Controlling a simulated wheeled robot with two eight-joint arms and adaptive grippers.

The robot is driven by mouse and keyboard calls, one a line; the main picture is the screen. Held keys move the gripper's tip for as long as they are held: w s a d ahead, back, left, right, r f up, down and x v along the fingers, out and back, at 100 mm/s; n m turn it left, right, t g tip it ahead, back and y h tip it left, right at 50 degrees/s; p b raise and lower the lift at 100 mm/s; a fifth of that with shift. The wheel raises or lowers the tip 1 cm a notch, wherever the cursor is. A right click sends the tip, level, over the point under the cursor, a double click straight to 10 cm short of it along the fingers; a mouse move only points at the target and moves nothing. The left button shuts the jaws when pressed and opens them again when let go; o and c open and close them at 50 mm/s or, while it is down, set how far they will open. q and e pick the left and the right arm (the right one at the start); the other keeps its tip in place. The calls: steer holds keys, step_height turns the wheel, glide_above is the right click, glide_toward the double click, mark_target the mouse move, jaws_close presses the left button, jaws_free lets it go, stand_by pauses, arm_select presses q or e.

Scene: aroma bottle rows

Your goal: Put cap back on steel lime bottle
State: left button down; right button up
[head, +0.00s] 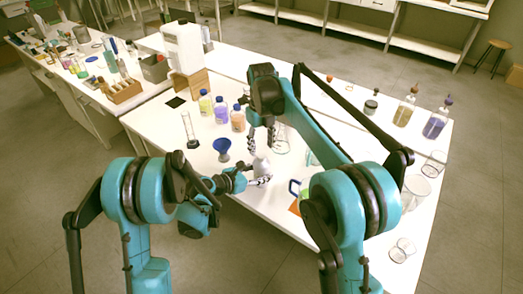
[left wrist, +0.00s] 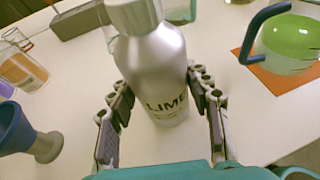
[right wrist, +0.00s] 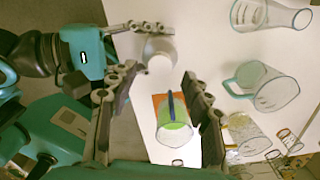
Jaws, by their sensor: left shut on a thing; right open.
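The steel lime bottle (left wrist: 152,75) stands upright on the white table, its LIME label facing the left wrist camera. A pale cap (left wrist: 133,14) sits on its neck; I cannot tell how tightly. My left gripper (left wrist: 160,105) is shut around the bottle body, one finger on each side. In the head view the bottle (head: 262,164) is small and partly hidden by the grippers. My right gripper (right wrist: 160,80) is open and empty above the bottle, pointing down. The right wrist view shows the cap (right wrist: 160,65) from above, apart from the right fingers.
A blue funnel-shaped piece (head: 222,148) stands left of the bottle. A handled vessel of green liquid (left wrist: 290,42) rests on an orange mat (left wrist: 270,78) to the right. Clear glassware, including a flask (right wrist: 270,15) and a mug (right wrist: 258,85), stands close by. Several coloured bottles stand behind.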

steer(key=shift+r, duration=0.55)
steer(key=n, duration=0.7)
steer(key=shift+r, duration=0.3)
steer(key=n, duration=0.5)
steer(key=shift+r, duration=0.2)
steer(key=n, duration=0.4)
steer(key=shift+r+n, duration=0.2)
steer(key=shift+n, duration=0.1)
steer(key=n, duration=0.5)
steer(key=shift+r, duration=0.25)
steer(key=n, duration=0.4)
steer(key=shift+r+n, duration=0.2)
steer(key=shift+n, duration=0.2)
steer(key=n, duration=0.4)
steer(key=shift+r, duration=0.2)
steer(key=n, duration=0.5)
steer(key=shift+r, duration=0.2)
